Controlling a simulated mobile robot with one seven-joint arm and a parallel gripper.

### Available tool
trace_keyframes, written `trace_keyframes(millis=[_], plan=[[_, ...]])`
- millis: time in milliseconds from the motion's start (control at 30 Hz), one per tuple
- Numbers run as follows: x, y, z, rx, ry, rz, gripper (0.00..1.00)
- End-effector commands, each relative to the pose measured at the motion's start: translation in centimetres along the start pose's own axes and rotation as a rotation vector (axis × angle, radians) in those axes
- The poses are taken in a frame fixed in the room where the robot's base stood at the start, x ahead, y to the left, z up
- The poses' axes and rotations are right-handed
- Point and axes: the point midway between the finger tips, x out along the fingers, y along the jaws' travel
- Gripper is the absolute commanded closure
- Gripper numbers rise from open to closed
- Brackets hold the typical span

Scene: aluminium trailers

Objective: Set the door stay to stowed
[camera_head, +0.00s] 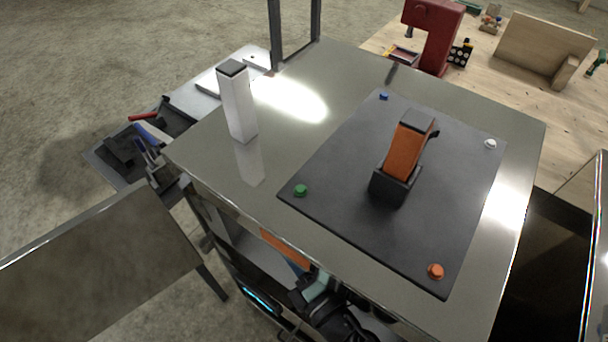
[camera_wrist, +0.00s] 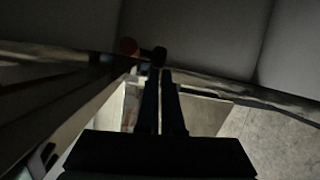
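I cannot tell for sure which part is the door stay. In the wrist view a small part with a red round end (camera_wrist: 128,46) and a dark knob beside it shows just beyond my fingertips. My gripper (camera_wrist: 164,78) has its two dark fingers close together, with a narrow gap between them. Whether they touch or hold anything is too dark to tell. In the head view my dark arm end (camera_head: 335,315) is low at the front of the metal cabinet, and its fingertips are hidden. A grey panel (camera_head: 95,250), perhaps an open door, stands at the left.
On the metal cabinet top (camera_head: 340,70) are a white post (camera_head: 238,105) and a dark mat (camera_head: 335,160) with coloured knobs and an orange block in a black holder (camera_head: 405,150). A wooden bench (camera_head: 490,90) with a red machine (camera_head: 435,30) stands behind. Tools lie left.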

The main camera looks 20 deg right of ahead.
Motion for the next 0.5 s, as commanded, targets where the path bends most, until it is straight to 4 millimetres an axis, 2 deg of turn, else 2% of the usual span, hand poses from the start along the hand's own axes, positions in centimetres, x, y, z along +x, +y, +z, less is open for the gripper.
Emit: trace_keyframes(millis=[33,167,500], plan=[[-0.4,0.7,2.7,0.001,-0.071,0.008,1.0],[-2.0,0.5,2.4,-0.001,-0.065,0.006,1.0],[-8.8,0.2,0.6,-0.006,-0.028,0.004,1.0]])
